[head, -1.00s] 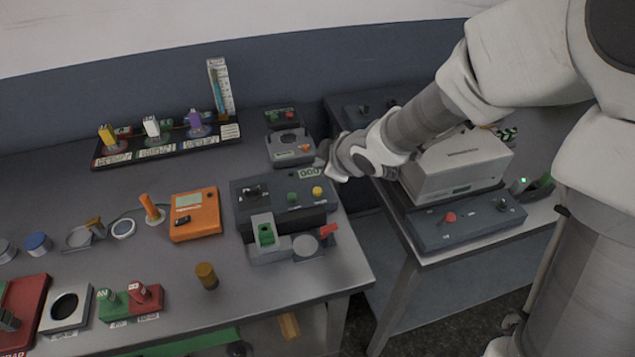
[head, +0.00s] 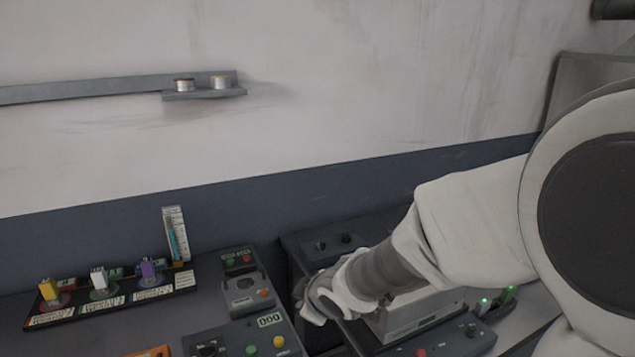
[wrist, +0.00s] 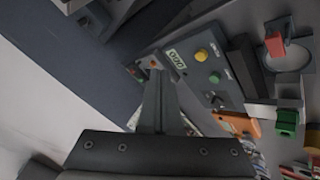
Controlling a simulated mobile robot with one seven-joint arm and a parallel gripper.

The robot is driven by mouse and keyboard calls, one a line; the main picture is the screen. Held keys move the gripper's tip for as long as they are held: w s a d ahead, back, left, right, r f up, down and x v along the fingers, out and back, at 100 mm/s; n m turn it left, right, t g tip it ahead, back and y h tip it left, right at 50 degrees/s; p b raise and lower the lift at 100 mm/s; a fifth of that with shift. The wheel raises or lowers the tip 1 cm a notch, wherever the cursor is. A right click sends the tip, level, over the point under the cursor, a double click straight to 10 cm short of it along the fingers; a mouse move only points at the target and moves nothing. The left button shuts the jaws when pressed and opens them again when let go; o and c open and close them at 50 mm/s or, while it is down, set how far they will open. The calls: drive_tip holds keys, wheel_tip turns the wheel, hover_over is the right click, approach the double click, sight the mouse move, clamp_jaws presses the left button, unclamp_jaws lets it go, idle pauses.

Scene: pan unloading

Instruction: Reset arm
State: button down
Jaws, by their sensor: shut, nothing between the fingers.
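My gripper (head: 306,310) hangs at the end of my arm in the head view, just right of a grey control box (head: 232,343) with a 000 display. In the wrist view its fingers (wrist: 156,72) are together with nothing between them. The control box (wrist: 230,98) shows behind the fingertips there, with its yellow and green buttons. The fingers overlap it in the picture; I cannot tell the gap.
A white-topped machine (head: 412,318) stands under my forearm on the right bench. A rack with yellow, white and purple pieces (head: 108,300) is at left. A wall shelf (head: 205,95) holds two small cans. The air before the wall is clear.

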drive_tip(key=s+d+r+m+h, duration=0.2)
drive_tip(key=s+d+r+m, duration=0.2)
drive_tip(key=d, duration=0.3)
drive_tip(key=s+d+r+m+h, duration=0.2)
drive_tip(key=s+d+r+m, duration=0.25)
drive_tip(key=d, duration=0.25)
drive_tip(key=s+d+r+m+g, duration=0.2)
drive_tip(key=s+m, duration=0.4)
drive_tip(key=s, duration=0.7)
drive_tip(key=shift+s+d+r, duration=0.15)
drive_tip(key=shift+s+d, duration=0.15)
drive_tip(key=shift+d, duration=0.35)
